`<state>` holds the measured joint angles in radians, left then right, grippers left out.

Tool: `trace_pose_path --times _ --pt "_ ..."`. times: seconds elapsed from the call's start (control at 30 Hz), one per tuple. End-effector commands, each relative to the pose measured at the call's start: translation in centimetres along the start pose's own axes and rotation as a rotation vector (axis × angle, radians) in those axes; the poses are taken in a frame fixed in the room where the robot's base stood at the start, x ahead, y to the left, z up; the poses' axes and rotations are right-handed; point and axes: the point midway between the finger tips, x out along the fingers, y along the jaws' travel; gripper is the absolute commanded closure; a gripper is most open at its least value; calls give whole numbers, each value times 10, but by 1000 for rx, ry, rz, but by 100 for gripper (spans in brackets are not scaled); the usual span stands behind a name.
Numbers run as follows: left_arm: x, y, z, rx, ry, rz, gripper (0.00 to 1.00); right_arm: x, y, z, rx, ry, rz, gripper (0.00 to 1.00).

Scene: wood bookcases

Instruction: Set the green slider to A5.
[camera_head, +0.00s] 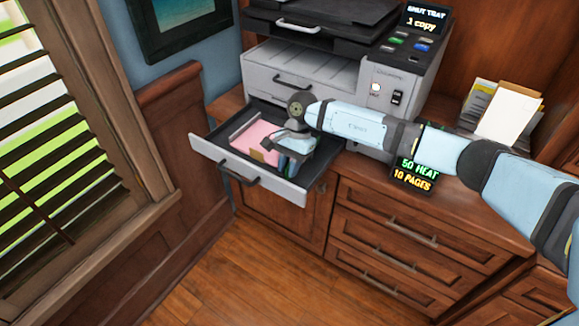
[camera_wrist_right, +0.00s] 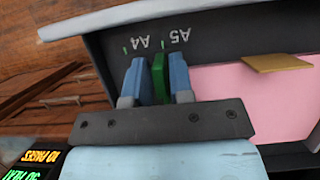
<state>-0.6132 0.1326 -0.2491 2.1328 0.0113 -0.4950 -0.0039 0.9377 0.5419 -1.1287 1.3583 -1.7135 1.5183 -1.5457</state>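The green slider (camera_wrist_right: 158,79) stands upright in the paper tray in the right wrist view. The A5 label (camera_wrist_right: 180,36) and A4 label (camera_wrist_right: 140,42) appear upside down on the tray's dark wall. Each has a small green tick to its left. The slider's top is just below the A5 tick. In the head view my right gripper (camera_head: 291,150) reaches into the open tray (camera_head: 222,160) and hides the slider. My left gripper is not in view.
Pink paper (camera_head: 255,138) lies in the tray beside a tan tab (camera_wrist_right: 277,63). The printer (camera_head: 300,70) is above, its display (camera_head: 425,20) reading "SHUT TRAY 1 copy". A black sign (camera_head: 415,174) and a paper holder (camera_head: 495,105) stand on the wooden cabinet.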

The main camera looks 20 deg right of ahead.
Motion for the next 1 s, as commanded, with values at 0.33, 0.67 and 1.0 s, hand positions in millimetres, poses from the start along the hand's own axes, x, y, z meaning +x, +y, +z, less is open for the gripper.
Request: trace_pose_path --times 0.33,0.67,1.0 --pt "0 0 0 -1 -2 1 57 -25 0 0 0 3 -3 79" --pt "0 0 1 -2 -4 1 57 -100 0 0 1 2 -3 79" --pt "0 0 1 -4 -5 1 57 -137 0 0 0 0 0 79"
